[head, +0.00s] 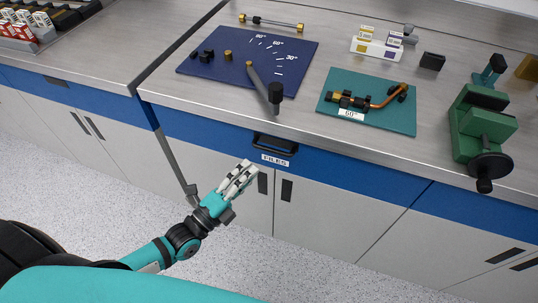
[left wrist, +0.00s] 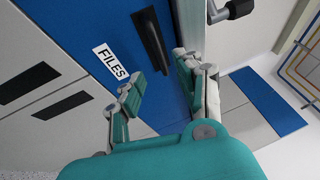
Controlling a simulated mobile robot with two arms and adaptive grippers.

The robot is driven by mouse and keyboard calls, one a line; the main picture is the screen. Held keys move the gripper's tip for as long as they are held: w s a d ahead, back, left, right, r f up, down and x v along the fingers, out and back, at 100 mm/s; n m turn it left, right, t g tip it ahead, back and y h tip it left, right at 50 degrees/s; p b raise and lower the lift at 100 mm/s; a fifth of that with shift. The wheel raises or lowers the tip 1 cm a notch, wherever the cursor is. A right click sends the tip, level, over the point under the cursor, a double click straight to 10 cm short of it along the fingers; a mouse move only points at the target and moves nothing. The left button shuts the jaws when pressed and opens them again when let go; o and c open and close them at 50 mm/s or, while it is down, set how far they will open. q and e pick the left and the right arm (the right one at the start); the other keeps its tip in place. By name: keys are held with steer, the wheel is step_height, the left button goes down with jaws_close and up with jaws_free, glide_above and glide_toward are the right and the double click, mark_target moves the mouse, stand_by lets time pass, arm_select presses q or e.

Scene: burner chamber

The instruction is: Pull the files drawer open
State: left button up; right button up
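The files drawer (head: 320,160) is a blue front under the steel worktop, marked with a white FILES label (head: 275,160), and it looks flush with the cabinet. Its black bar handle (head: 272,142) sits above the label. In the left wrist view the handle (left wrist: 155,42) and the FILES label (left wrist: 117,61) lie ahead of the fingers. My left gripper (head: 246,172) is in front of the cabinet, a little below and left of the handle in the head view. Its fingers (left wrist: 160,85) are apart with nothing between them. My right gripper is not in view.
White cupboard doors (head: 325,212) with dark handles are below the drawer. On the worktop stand a dark blue mat (head: 215,68), a rod with a black knob (head: 264,86) near the edge, a teal mat (head: 398,120) and a green vise (head: 485,125). The speckled floor in front is clear.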

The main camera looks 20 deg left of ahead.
arm_select(q)
steer(key=r+b, duration=0.1)
glide_above(269, 154)
steer(key=s+d, duration=0.1)
steer(key=s, duration=0.3)
steer(key=shift+d+r, duration=0.15)
steer(key=shift+r, duration=0.05)
steer(key=shift+c, duration=0.2)
steer(key=shift+s, duration=0.1)
jaws_close()
